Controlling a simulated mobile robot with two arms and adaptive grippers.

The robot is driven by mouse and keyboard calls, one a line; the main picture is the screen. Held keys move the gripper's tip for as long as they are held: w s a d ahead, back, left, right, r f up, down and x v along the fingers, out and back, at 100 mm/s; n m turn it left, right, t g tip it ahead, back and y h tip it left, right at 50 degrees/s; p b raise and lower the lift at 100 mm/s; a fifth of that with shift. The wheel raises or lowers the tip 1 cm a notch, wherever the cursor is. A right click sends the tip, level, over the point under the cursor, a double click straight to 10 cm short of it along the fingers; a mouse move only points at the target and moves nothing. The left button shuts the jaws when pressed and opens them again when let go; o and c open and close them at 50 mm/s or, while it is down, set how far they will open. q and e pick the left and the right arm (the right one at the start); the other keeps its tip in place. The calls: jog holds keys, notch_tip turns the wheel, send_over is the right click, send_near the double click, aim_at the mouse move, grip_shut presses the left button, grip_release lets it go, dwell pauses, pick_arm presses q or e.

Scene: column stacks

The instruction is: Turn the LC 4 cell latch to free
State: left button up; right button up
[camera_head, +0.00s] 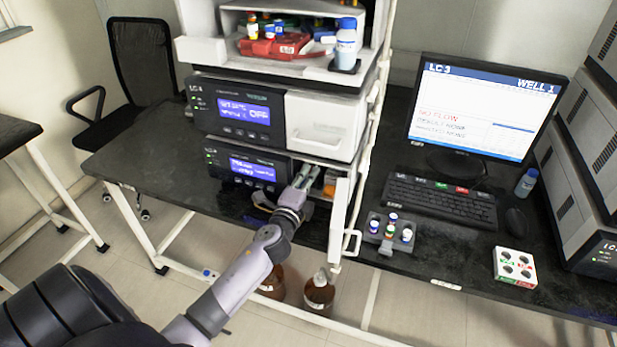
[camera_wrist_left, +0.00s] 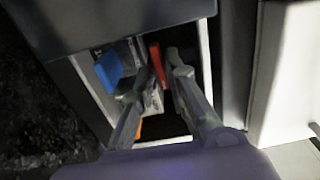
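The LC 4 stack (camera_head: 237,108) stands on the black bench, its label on the upper module. The lower module (camera_head: 240,170) has an open compartment at its right, with the door (camera_head: 340,215) swung out. My left gripper (camera_head: 305,176) reaches into this compartment. In the left wrist view its two fingers (camera_wrist_left: 160,80) are apart, with a narrow red-orange tab (camera_wrist_left: 156,62) near and between the tips. I cannot tell whether this tab is the cell latch or whether a finger touches it. A blue part (camera_wrist_left: 115,68) sits left of the fingers. My right gripper is not in view.
The open door stands close to the right of my left wrist. A vial rack (camera_head: 390,230), keyboard (camera_head: 441,200) and monitor (camera_head: 487,105) occupy the right bench. Brown bottles (camera_head: 319,292) stand below the bench. The bench left of the stack is clear.

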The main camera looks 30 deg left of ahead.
pick_arm(q)
jog(key=shift+o, duration=1.4)
jog(key=v, duration=1.2)
jog(key=shift+r, duration=0.1)
